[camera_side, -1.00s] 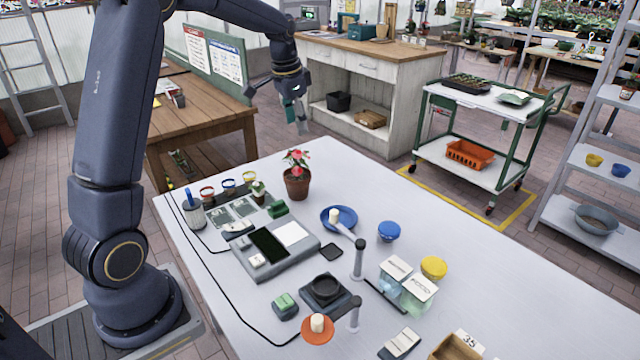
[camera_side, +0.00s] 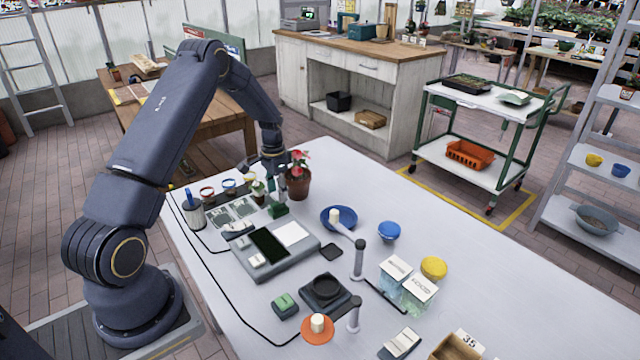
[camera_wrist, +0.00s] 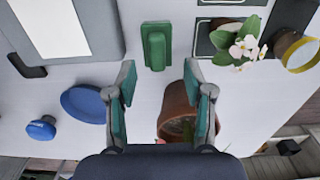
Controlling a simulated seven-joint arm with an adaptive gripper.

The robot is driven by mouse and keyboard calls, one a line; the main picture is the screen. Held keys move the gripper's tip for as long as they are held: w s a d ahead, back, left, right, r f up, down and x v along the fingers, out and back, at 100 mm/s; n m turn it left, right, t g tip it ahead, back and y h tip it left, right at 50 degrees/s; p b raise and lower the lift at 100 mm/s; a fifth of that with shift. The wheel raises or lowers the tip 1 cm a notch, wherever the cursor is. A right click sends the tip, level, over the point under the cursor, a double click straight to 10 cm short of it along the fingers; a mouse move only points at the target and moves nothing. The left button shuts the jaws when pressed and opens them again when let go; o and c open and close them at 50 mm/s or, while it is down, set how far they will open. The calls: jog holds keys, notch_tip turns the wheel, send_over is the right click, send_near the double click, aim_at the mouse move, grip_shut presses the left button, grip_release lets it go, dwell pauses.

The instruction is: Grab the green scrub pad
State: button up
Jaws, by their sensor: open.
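A green scrub pad (camera_wrist: 156,46) lies on the white table, upper middle of the wrist view, with a raised ridge on top. In the side view the green pad (camera_side: 279,210) is beside the grey console, in front of the flower pot. My gripper (camera_wrist: 160,76) is open with nothing held, its two green-lined fingers apart. The pad appears just beyond the fingertips, roughly centred between them. In the side view my gripper (camera_side: 276,186) hangs low above the table, close behind the pad; its fingers are partly hard to make out.
A terracotta pot (camera_wrist: 178,112) stands very close to the right finger; it is also in the side view (camera_side: 298,186). A small white-flowered plant (camera_wrist: 243,46) is right of the pad. The grey console (camera_side: 262,250) and blue dish (camera_side: 345,222) are nearby.

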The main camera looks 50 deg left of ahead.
aim_at(278, 205)
notch_tip(278, 205, down, 5)
jog(key=shift+s+d+f, duration=0.15)
jog(key=shift+f, duration=0.05)
jog(key=c, duration=0.8)
